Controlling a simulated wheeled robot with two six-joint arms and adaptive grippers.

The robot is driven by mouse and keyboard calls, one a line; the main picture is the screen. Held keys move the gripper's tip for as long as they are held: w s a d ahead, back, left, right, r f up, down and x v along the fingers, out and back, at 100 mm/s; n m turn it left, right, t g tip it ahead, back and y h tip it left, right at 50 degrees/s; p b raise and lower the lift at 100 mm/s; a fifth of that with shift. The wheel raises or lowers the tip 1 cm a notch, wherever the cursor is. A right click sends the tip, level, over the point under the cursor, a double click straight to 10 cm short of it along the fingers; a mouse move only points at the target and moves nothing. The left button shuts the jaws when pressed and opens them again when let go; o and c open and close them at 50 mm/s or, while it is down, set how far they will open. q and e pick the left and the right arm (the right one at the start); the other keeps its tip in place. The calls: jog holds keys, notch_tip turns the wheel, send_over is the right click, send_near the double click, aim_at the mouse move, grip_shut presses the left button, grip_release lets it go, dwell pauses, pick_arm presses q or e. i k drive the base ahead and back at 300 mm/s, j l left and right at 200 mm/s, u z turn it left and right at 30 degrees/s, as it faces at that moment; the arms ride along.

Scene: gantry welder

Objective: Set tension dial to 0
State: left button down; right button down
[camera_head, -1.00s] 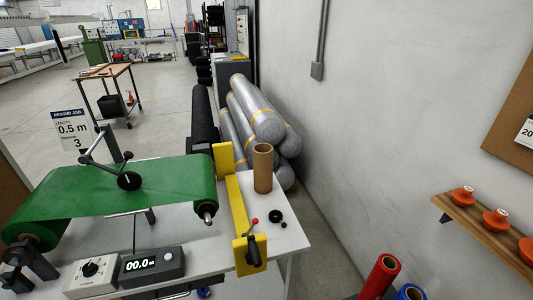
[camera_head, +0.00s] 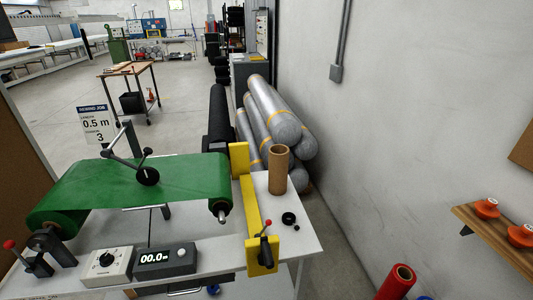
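The tension dial is a black knob (camera_head: 107,260) on a light grey box (camera_head: 118,272) at the front left of the table. Its exact setting is too small to read. Right of it stands a dark grey counter box (camera_head: 178,262) whose display reads 00.0. A sign (camera_head: 96,124) behind the table reads "Rewind job", 0.5 m, and a 3 below. Neither of my grippers shows in the head view.
A green sheet (camera_head: 150,180) runs across rollers on the white table (camera_head: 225,250). A yellow guide (camera_head: 252,215) with a red-knobbed lever and a cardboard tube (camera_head: 278,170) stand at the right. Silver rolls (camera_head: 270,120) lie by the wall; a shelf (camera_head: 490,235) holds orange parts.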

aim_at(105, 259)
jog(key=u, duration=1.7)
